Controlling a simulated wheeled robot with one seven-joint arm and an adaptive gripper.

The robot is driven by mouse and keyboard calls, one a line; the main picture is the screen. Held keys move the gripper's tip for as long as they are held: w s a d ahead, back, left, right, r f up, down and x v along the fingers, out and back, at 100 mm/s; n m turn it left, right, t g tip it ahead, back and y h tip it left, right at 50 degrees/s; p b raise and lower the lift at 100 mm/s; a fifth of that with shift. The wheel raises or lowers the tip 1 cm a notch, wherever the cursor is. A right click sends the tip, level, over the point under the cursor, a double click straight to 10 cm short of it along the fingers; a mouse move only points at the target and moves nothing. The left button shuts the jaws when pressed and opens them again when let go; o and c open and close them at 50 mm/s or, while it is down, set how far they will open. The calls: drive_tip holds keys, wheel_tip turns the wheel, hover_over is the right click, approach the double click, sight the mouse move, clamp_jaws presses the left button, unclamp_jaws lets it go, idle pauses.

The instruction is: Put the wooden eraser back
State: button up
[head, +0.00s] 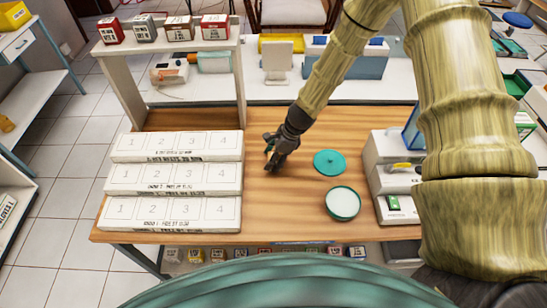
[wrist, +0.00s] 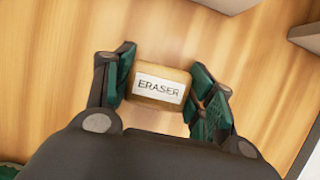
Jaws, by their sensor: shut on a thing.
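The wooden eraser (wrist: 159,88) is a small light-brown block with a white label reading ERASER, seen in the wrist view. My gripper (wrist: 162,90) is shut on it, with the green finger pads at its left and right ends. In the head view my gripper (head: 271,160) is over the wooden table, just right of the white numbered trays; the eraser is mostly hidden by the fingers there. I cannot tell whether the eraser touches the table.
Stepped white trays (head: 172,178) numbered 1 to 4 stand on the left of the wooden table (head: 285,205). A teal lid (head: 329,162) and a round teal container (head: 343,203) with white contents lie right of my gripper. A white unit (head: 396,180) stands farther right. Small boxes (head: 180,28) sit on the shelf behind.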

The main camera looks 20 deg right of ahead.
drive_tip(key=o, duration=1)
drive_tip(key=shift+b+v, duration=1.25)
drive_tip(key=shift+v, duration=4.8)
drive_tip(key=shift+s, duration=0.1)
